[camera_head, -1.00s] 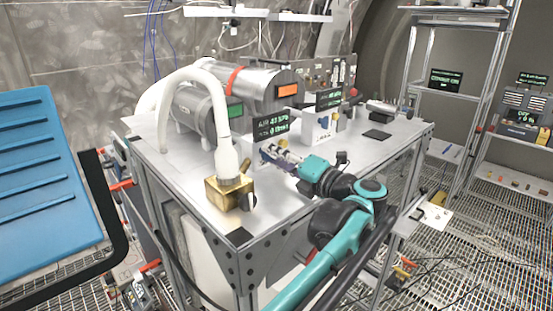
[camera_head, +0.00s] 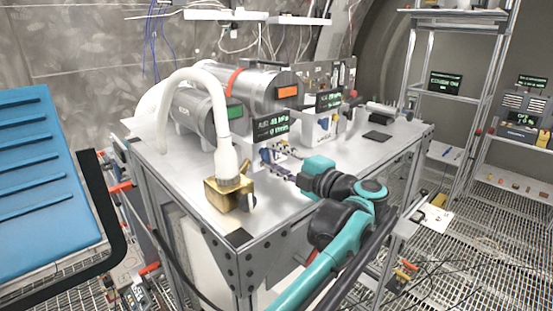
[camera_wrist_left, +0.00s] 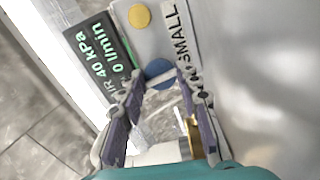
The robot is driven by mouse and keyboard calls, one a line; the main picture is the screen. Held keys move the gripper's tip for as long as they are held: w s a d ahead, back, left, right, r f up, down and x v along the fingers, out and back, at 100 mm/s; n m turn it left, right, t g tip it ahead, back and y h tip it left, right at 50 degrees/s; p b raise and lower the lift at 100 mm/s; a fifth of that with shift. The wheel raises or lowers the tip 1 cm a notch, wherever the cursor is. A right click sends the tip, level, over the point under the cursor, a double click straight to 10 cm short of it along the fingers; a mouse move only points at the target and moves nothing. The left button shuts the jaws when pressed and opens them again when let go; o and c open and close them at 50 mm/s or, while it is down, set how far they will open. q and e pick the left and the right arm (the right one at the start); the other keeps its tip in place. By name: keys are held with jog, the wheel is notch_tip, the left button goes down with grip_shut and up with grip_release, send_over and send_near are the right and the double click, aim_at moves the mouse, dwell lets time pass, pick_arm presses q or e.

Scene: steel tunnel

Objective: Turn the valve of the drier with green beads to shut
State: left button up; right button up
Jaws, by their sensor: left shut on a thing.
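Two grey metal cylinders lie on the bench. The front one has a green window (camera_head: 235,112) and the rear one has an orange window (camera_head: 287,91). A small white box below the black display (camera_head: 271,127) carries a blue round knob (camera_wrist_left: 158,70) with a pale bar across it, a yellow button (camera_wrist_left: 139,16) and a "SMALL" label. My left gripper (camera_head: 271,160) is at this box, its fingertips on either side of the knob and shut on it, as the left wrist view (camera_wrist_left: 160,80) shows. The knob's link to either cylinder cannot be told. My right gripper is not in view.
A white hose runs to a brass block (camera_head: 230,192) at the bench's front corner, left of my gripper. A second box with a display (camera_head: 329,100) stands behind. The bench top (camera_head: 360,155) to the right is mostly clear. A blue panel (camera_head: 40,190) stands at left.

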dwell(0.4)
pick_arm(q)
jog(key=o, duration=1.2)
jog(key=shift+c, duration=0.2)
jog(key=v, duration=1.2)
